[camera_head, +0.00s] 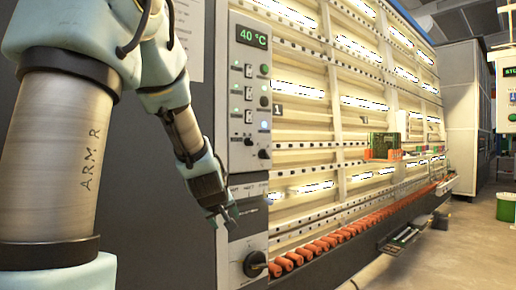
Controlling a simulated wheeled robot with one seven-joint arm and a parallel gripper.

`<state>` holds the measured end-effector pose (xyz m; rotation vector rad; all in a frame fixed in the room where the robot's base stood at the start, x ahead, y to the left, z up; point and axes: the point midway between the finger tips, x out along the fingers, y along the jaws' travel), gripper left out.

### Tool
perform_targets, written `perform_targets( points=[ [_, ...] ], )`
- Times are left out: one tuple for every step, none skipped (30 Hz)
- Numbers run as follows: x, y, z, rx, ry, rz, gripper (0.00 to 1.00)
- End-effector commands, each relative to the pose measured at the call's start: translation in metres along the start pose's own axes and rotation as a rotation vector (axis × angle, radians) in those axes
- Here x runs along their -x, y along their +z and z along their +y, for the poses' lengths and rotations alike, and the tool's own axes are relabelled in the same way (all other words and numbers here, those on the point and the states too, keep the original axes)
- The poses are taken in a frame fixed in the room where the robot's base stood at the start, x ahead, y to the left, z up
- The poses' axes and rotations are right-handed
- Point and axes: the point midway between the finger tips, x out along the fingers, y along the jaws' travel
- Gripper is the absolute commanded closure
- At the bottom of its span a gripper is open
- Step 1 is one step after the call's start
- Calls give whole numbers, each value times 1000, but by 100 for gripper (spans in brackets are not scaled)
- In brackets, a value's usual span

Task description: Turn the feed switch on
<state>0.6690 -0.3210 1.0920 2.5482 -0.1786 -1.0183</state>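The feed switch cannot be told for certain, as the labels are too small to read. A tall grey control panel (249,150) stands at the left end of the washer. It has a green "40 °C" display (252,37), small toggle switches (249,117), buttons and green lamps. A dark rotary knob (256,264) sits on a lower grey plate. My gripper (230,219) hangs in front of the lower part of the panel, above and left of the rotary knob, and appears apart from it. Its fingers are small and dark, so their opening is unclear. My arm hides part of the panel's left side.
The lit washer frame (330,120) runs back to the right, with a row of orange rollers (310,247) along its base. A green board with orange ends (383,147) is at its front.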

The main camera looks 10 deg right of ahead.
Motion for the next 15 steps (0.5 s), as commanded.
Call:
perform_targets(
  points=[
    [-9,-11,22,37,42,58,32],
    [-12,-20,35,67,67,96,32],
    [-15,-33,53,112,104,151,32],
    [-16,-43,69,149,135,194,32],
    [-17,-54,85,192,168,239,32],
    [-17,-68,108,258,215,303,32],
    [-15,-79,126,316,255,355,32],
    [-12,-90,144,380,297,409,32],
    [-7,-104,167,477,353,479,32],
    [-1,-114,182,555,395,532,32],
    [6,-122,196,638,432,582,32],
    [16,-131,211,752,478,644,32],
    [23,-135,220,838,507,688,32],
    [31,-139,227,926,532,728,32],
    [40,-140,233,1041,555,778,32]
  ],
)
